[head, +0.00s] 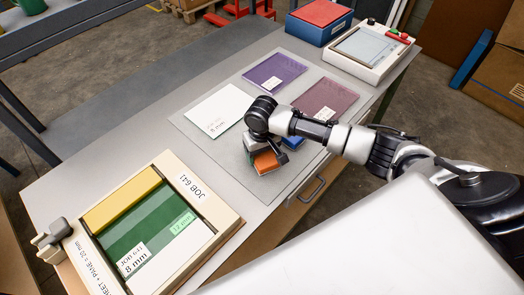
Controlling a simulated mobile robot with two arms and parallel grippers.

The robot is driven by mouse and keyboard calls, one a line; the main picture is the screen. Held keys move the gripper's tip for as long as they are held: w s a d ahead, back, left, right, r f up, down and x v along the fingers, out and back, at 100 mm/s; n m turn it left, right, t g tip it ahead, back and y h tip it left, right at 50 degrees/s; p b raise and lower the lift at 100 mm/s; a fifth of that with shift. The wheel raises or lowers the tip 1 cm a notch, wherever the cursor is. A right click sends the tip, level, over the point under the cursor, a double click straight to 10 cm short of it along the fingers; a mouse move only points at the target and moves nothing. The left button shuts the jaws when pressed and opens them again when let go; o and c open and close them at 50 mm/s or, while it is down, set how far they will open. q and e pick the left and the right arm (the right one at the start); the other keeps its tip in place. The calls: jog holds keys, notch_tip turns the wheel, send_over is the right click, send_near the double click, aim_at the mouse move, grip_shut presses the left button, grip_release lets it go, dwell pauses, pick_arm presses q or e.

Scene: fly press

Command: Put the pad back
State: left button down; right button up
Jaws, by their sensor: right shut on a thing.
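My right gripper (270,150) is low over the grey mat on the bench and shut on a small orange pad (266,163). The gripper hides the pad's upper part, and I cannot tell whether the pad touches the mat. A small blue piece (293,142) shows just right of the gripper; I cannot tell whether it is separate. My left gripper is not in view.
A cream JOB 641 frame (219,213) holds green and yellow panels. A red-topped blue box (318,20) and a cream tray (352,68) stand at the far end.

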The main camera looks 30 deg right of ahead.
jog(key=o, duration=0.9)
jog(key=shift+f, duration=0.1)
notch_tip(320, 180, up, 12)
jog(key=shift+r+b, duration=0.15)
jog(key=shift+b, duration=0.15)
